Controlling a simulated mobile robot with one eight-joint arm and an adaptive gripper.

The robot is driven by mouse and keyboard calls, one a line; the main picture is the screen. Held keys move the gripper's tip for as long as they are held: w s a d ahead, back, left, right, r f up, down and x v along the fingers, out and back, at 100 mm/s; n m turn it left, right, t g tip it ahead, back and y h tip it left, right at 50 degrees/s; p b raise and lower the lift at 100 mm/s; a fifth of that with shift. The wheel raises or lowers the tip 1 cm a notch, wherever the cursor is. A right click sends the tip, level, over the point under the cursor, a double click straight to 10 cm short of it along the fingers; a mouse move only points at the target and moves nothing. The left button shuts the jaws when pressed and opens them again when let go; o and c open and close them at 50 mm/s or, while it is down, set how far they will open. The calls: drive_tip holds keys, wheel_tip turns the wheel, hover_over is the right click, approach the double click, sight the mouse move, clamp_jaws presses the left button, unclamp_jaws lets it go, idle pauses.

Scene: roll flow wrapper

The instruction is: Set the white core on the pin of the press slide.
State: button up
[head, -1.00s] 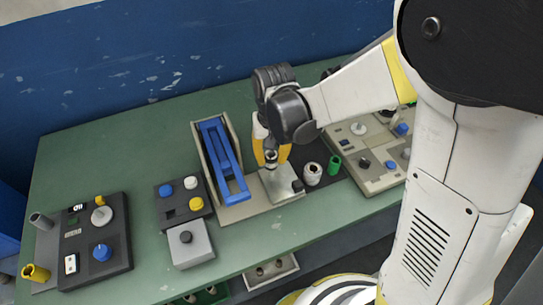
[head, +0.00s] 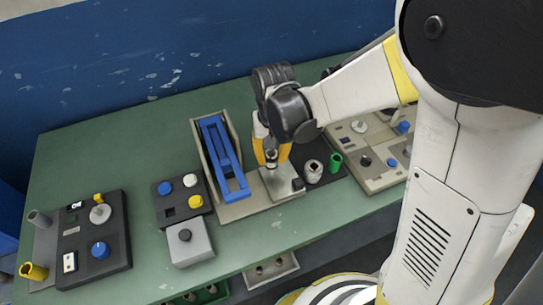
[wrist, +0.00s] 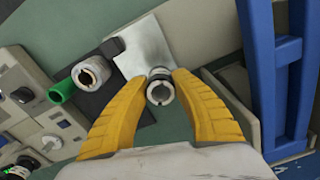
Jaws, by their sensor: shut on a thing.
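My gripper (wrist: 160,95) is shut on a short pale ring-like core (wrist: 160,97), which I take as the white core. Its rim is whitish, with a dark band at the top. In the head view my gripper (head: 271,156) points down over the bare metal plate of the press slide (head: 280,186). The plate (wrist: 146,48) also shows just beyond the held core in the wrist view. I cannot make out the pin, nor whether the core touches anything below. The press has a blue lever frame (head: 222,160) left of my gripper.
A small black block (head: 298,185) sits at the plate's corner. Control panels lie left (head: 118,247) and right (head: 375,183). Green table is free behind the press.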

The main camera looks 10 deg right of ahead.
drive_tip(key=shift+f, duration=0.2)
drive_tip(key=shift+f+b, duration=0.45)
drive_tip(key=shift+b, duration=0.1)
drive_tip(key=shift+f, duration=0.1)
idle(0.4)
drive_tip(key=shift+f+b, duration=0.9)
drive_tip(key=shift+f, duration=0.15)
idle(0.4)
drive_tip(key=o, duration=1.6)
drive_tip(key=shift+c, duration=0.2)
